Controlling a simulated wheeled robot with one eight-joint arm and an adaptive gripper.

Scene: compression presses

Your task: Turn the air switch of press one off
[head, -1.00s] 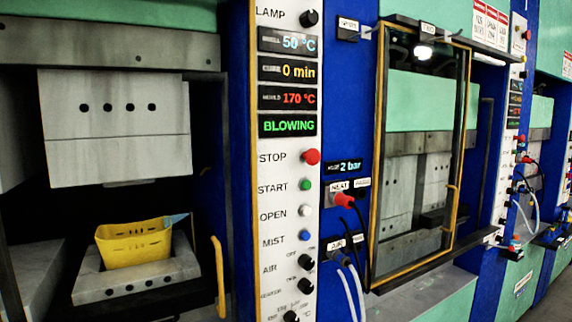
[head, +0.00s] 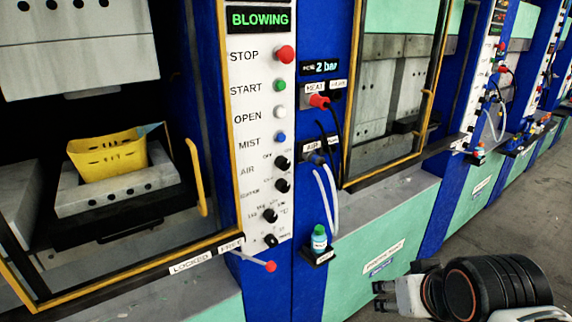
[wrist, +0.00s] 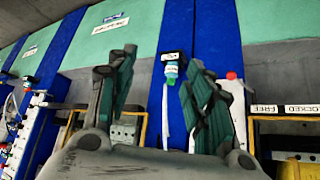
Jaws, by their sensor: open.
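The air switch (head: 282,163) is a small black knob beside the AIR label, with OFF and ON marked above it. It sits on the white control panel (head: 247,110) of the nearest press. I cannot tell which mark it points to. The display (head: 258,19) above reads BLOWING, and a small screen (head: 328,67) reads 2 bar. My gripper (head: 380,296) is at the lower right in the head view, well right of and below the knob. In the wrist view my gripper (wrist: 160,97) has its fingers apart with nothing held between them. The knob is not discernible there.
Other knobs (head: 282,186) sit just below the air switch. A yellow basket (head: 105,158) sits inside the open press.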

